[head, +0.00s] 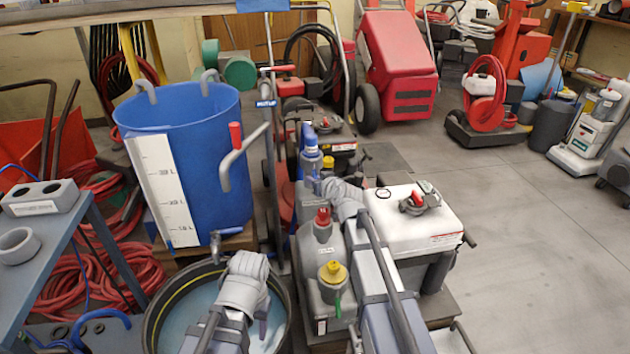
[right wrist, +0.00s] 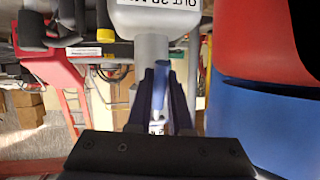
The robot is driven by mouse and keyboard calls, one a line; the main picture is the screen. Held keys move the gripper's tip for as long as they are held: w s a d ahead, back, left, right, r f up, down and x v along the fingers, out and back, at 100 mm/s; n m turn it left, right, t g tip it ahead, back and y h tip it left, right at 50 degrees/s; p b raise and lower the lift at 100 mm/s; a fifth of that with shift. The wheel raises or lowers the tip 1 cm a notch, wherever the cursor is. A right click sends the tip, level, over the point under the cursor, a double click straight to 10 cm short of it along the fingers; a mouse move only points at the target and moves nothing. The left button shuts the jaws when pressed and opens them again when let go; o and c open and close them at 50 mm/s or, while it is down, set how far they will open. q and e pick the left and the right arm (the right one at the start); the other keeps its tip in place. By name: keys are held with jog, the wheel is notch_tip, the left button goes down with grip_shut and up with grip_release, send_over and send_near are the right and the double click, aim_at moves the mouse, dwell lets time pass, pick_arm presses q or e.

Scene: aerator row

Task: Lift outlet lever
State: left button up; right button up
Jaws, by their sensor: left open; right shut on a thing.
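In the head view a small tap with a blue lever (head: 215,240) stands low on the blue barrel (head: 205,125), at the rim of the black tub (head: 152,328). My left gripper (head: 262,322) is open and empty over the tub, right of the tap and apart from it. My right gripper (head: 316,160) is further back, among the machines right of the barrel. The lever's exact angle is too small to tell.
A bent grey pipe (head: 240,160) and a red grip (head: 235,135) stand at the barrel's right side. A side table (head: 60,235) is at left. Open floor (head: 530,230) lies at right.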

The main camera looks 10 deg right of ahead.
grip_shut()
dwell(0.8)
jog(key=shift+s+r+p, duration=0.1)
jog(key=shift+r+p, duration=0.15)
jog(key=shift+p, duration=0.35)
jog(key=shift+s+r+m+g+p, duration=0.4)
jog(key=shift+r+g+p, duration=0.55)
jog(key=shift+g+p, duration=1.8)
jog(key=shift+s+r+m+g+p, duration=0.2)
jog(key=shift+s+r+g+p, duration=0.6)
jog(key=shift+g+p, duration=2)
jog(key=shift+s+r+m+g+p, duration=0.3)
jog(key=shift+r+g+p, duration=1.25)
jog(key=shift+p, duration=1.95)
jog(key=shift+f+g+h, duration=0.3)
jog(key=shift+f+g, duration=0.05)
jog(key=shift+g, duration=0.05)
